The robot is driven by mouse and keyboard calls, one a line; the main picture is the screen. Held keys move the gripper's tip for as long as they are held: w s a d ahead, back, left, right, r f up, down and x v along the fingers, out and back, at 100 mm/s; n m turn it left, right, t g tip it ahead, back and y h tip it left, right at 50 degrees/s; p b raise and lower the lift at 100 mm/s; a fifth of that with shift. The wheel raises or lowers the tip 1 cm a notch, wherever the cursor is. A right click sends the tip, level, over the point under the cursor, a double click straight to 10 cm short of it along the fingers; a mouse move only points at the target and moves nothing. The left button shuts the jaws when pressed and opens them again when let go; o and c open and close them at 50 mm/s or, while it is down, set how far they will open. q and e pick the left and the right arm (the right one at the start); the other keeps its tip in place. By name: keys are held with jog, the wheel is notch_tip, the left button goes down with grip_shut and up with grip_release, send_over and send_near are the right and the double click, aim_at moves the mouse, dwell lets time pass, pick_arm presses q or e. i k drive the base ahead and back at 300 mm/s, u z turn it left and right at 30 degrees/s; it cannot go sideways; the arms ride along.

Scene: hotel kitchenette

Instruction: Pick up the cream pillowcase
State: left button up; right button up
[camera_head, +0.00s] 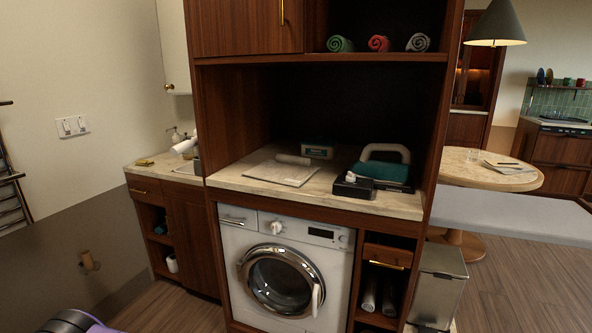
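A flat pale cream-grey piece (262,174) lies on the marble counter above the washing machine; it may be the cream pillowcase or a mat, and I cannot tell which. A small pale rolled or rounded object (293,159) rests at its back right edge.
The counter (400,207) also holds a teal box with a pale handle (384,165), a black tray (353,187) and a small teal-and-white box (317,150). Rolled towels (379,43) sit on the shelf above. The washing machine (284,270) is below, and a bin (437,285) stands right.

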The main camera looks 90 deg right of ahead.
aim_at(291, 171)
jog(key=z, duration=2.5)
